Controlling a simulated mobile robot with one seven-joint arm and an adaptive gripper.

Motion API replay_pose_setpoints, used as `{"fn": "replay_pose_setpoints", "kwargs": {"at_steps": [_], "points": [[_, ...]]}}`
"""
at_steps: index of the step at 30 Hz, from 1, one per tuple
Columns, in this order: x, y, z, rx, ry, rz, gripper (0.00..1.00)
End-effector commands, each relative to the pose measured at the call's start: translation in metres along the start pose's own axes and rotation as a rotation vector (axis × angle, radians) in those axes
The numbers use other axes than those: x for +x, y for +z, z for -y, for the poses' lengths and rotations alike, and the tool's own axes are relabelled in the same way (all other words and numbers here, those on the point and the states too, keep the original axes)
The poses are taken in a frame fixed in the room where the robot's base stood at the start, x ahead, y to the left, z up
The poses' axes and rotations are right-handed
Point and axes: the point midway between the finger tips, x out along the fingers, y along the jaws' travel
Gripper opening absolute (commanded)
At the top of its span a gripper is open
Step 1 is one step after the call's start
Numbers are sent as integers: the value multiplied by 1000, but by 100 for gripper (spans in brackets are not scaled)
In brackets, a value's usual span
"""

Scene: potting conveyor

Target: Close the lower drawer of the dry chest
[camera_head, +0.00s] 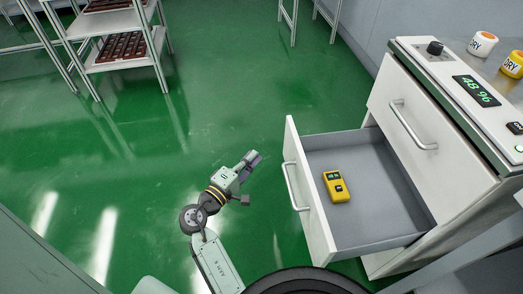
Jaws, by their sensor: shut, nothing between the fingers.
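The dry chest (385,86) is a white cabinet at the right, with a humidity display reading 48 % on its top panel. Its lower drawer (313,208) is pulled far out to the left. The drawer's bar handle (291,186) is on its front face. A yellow meter (338,187) lies on the grey drawer floor. My gripper (254,157) is shut and empty. It is left of the drawer front, apart from it, with a gap of green floor showing between in the picture. The upper drawer (391,125) is shut.
A shelf rack (118,48) with dark trays is at the upper left. Open green floor lies between the rack and the chest.

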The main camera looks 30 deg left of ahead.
Motion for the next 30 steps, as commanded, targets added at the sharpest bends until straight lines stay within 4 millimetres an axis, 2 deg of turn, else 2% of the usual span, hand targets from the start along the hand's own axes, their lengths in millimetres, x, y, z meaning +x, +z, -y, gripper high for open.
{"fn": "replay_pose_setpoints", "kwargs": {"at_steps": [13,16,21,30], "points": [[92,2,-1,5,-1,2,0],[101,15,-1,3,-2,2,0],[112,25,-1,5,-2,-2,0],[115,28,-1,5,-1,-3,0]]}}
